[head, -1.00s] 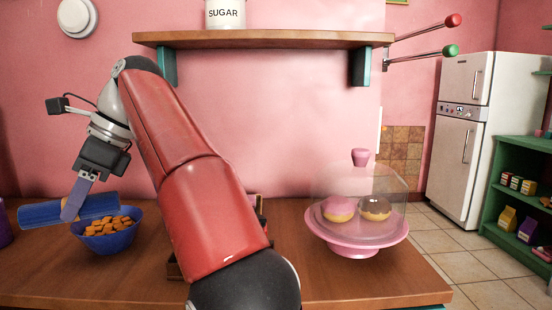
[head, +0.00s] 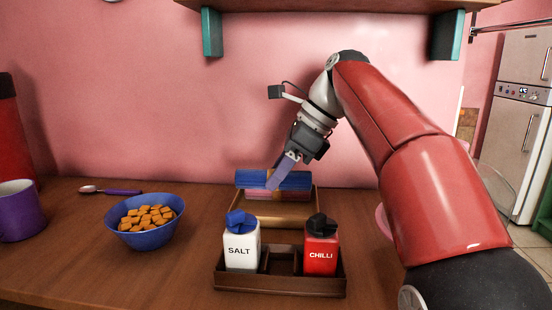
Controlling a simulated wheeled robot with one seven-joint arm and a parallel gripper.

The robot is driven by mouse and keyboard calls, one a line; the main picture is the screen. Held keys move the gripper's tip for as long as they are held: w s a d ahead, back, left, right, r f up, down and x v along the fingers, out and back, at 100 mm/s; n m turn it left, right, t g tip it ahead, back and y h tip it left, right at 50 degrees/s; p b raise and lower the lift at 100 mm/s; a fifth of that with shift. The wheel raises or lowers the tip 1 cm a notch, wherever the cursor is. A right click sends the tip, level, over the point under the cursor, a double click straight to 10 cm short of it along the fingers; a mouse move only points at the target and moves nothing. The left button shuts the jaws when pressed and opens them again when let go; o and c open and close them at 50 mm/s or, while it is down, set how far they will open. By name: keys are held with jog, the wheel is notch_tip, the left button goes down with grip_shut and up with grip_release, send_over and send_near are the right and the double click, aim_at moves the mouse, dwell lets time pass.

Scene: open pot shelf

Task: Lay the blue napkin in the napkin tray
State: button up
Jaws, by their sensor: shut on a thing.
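The blue napkin (head: 296,180) is a rolled bundle lying crosswise in my gripper (head: 273,183). My gripper is shut on it, with a finger covering part of its middle. The napkin is over the back part of the wooden napkin tray (head: 283,222). Something pinkish-red (head: 294,195), perhaps other rolled napkins, shows in the tray just below it. I cannot tell whether the blue napkin touches this or the tray.
In front of the tray, a dark caddy (head: 280,286) holds a white salt shaker (head: 241,253) and a red chilli shaker (head: 320,255). At left are a blue bowl (head: 148,235) of orange pieces, a purple mug (head: 20,212) and a spoon (head: 118,191). A shelf hangs above.

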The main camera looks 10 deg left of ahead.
aim_at(300, 172)
jog(key=shift+f+b, duration=1.25)
jog(key=shift+f, duration=1.65)
jog(key=o, duration=1.1)
jog(key=shift+c, duration=0.2)
jog(key=shift+r, duration=0.1)
jog(key=p+v, duration=0.2)
jog(key=v, duration=0.5)
jog(key=shift+d+r, duration=0.2)
jog(key=shift+r, duration=0.05)
